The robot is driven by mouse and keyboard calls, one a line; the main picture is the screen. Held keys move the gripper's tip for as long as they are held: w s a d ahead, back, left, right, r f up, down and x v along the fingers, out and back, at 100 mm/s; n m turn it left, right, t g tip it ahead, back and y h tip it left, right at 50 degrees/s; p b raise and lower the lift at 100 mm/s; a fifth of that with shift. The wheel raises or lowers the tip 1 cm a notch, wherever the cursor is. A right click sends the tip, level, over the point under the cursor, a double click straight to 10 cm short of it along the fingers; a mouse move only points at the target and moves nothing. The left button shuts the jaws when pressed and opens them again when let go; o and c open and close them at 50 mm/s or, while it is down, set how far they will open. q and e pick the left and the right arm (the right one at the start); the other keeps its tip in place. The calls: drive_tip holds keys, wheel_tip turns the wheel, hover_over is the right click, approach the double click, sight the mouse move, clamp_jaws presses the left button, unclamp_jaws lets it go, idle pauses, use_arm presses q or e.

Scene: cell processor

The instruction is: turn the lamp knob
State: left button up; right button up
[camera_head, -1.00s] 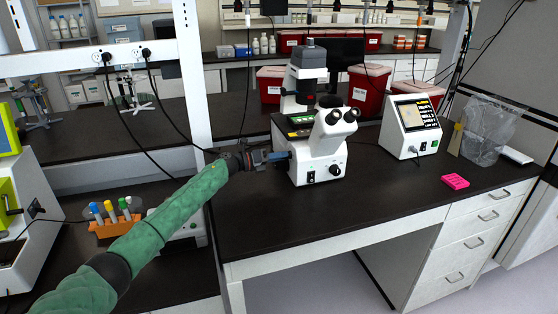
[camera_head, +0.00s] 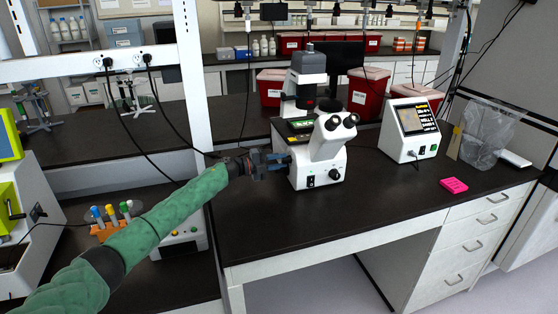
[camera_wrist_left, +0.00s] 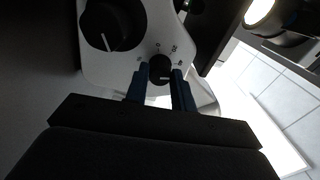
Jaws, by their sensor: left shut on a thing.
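The white microscope (camera_head: 320,155) stands upright on the dark bench. My left gripper (camera_head: 284,162) reaches its lower left side from the left. In the left wrist view, the small black lamp knob (camera_wrist_left: 160,67) sits on the white side panel with scale marks around it. A white line on the knob points right. The blue fingers of my left gripper (camera_wrist_left: 161,78) are on either side of this knob, shut on it. A larger black knob (camera_wrist_left: 112,26) with a white line is at the upper left of that view. My right gripper is not in view.
A white device with a screen (camera_head: 410,130) and a pink rack (camera_head: 454,185) stand to the right. Red bins (camera_head: 368,92) are behind the microscope. An orange tube rack (camera_head: 103,231) is by my left arm. The front of the bench is clear.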

use_arm(q)
drive_tip(key=shift+a+n, duration=0.1)
drive_tip(key=shift+n, duration=0.6)
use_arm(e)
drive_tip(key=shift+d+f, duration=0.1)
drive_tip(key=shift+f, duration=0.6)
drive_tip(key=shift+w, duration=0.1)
use_arm(q)
drive_tip(key=o, duration=1)
drive_tip(key=shift+w, duration=0.1)
drive_tip(key=b+v, duration=0.2)
drive_tip(key=v, duration=0.5)
drive_tip(key=shift+a, duration=0.35)
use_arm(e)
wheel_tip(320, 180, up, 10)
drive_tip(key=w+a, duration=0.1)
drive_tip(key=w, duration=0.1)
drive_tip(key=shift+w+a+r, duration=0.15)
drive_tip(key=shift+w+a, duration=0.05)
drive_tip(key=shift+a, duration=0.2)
use_arm(q)
drive_tip(key=shift+f, duration=0.1)
